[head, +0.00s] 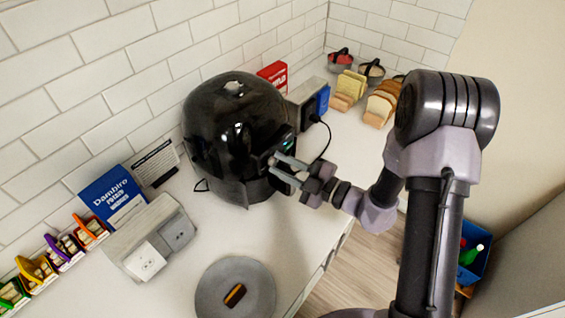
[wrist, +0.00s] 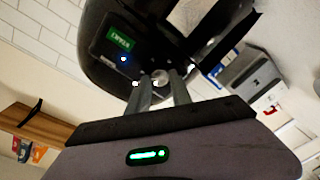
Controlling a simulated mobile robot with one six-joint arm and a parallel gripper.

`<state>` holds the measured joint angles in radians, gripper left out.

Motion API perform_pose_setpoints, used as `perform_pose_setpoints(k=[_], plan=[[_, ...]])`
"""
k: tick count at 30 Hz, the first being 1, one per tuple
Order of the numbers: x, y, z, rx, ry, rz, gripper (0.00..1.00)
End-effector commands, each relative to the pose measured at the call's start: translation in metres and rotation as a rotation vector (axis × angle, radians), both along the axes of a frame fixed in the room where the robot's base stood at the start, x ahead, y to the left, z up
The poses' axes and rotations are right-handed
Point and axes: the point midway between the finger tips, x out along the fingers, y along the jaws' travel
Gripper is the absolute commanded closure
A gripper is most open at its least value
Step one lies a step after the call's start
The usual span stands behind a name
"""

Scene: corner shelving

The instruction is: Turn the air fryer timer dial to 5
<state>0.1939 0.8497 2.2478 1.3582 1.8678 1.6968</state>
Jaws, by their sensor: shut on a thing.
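The air fryer (head: 232,125) is a glossy black rounded appliance on the white counter against the tiled wall. My gripper (head: 274,166) reaches its front panel from the right. In the wrist view the two fingers of my gripper (wrist: 160,84) are shut on a small round grey dial (wrist: 160,76) on the dark air fryer front. A small green display (wrist: 120,38) and a blue light show beside the dial. The numbers around the dial are too small to read, so its setting cannot be told.
A grey plate (head: 207,291) with a small brown item lies in front. Outlet boxes (head: 150,240) and a blue box (head: 112,195) stand at the left. Bread slices (head: 348,90) and baskets are at the back right. A black cable runs right of the air fryer.

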Motion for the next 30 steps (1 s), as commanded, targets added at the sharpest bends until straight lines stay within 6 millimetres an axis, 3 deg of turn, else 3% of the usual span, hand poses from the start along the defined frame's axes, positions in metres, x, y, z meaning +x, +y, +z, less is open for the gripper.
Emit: perform_pose_setpoints(k=[18, 30], plan=[[-0.0014, 0.001, -0.0003, -0.347, -0.444, 0.001, 1.0], [-0.0018, 0.0014, -0.0012, -0.498, -0.638, 0.001, 1.0]])
